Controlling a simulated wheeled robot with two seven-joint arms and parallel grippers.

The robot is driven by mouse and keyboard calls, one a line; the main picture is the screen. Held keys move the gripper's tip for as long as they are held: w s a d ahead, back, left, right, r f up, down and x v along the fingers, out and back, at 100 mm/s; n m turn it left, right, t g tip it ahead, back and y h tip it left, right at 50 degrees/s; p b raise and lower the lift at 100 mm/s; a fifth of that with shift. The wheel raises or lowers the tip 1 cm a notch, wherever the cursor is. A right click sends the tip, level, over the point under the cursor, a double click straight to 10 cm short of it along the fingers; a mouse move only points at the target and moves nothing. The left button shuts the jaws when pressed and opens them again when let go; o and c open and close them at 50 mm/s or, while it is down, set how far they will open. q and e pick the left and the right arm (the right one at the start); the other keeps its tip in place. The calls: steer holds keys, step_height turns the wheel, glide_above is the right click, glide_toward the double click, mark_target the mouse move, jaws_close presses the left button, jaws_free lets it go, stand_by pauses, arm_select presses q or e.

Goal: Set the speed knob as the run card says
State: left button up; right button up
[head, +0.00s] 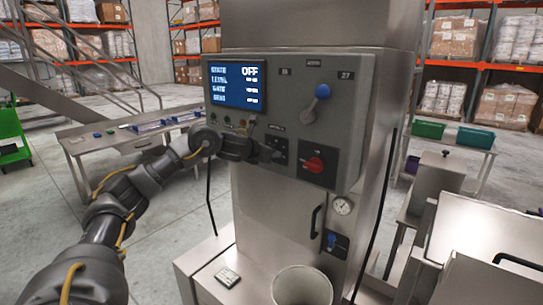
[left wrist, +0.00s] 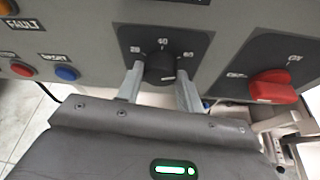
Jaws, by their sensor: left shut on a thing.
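The black speed knob (left wrist: 160,66) sits on a dark plate with a printed number scale, in the left wrist view. A pale mark shows on the knob's lower right edge. My left gripper (left wrist: 159,88) has one finger on each side of the knob and is shut on it. In the head view my left gripper (head: 268,154) reaches the control panel (head: 345,110) and covers most of the knob. A small printed card (head: 228,277) lies on the machine's base, its text unreadable. My right gripper is out of view.
A red switch (head: 315,164) sits just right of the knob, and a blue-tipped lever (head: 316,100) is above it. A screen (head: 235,87) reads OFF at the top. A bin (head: 302,288) stands below.

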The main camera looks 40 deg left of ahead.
arm_select(q)
steer(key=shift+d+m+t+y+b, duration=0.15)
steer(key=shift+m+t+y+b, duration=0.2)
steer(key=shift+m+y+b, duration=1.4)
steer(key=shift+d+m+t+y+b, duration=0.15)
steer(key=shift+m+t+y+b, duration=0.3)
steer(key=shift+m+b, duration=2.35)
steer(key=shift+n+b, duration=0.85)
steer(key=shift+n, duration=0.1)
steer(key=o, duration=0.6)
steer(key=shift+c, duration=0.2)
steer(key=o, duration=0.4)
steer(key=shift+w+f, duration=0.1)
steer(key=shift+f, duration=0.05)
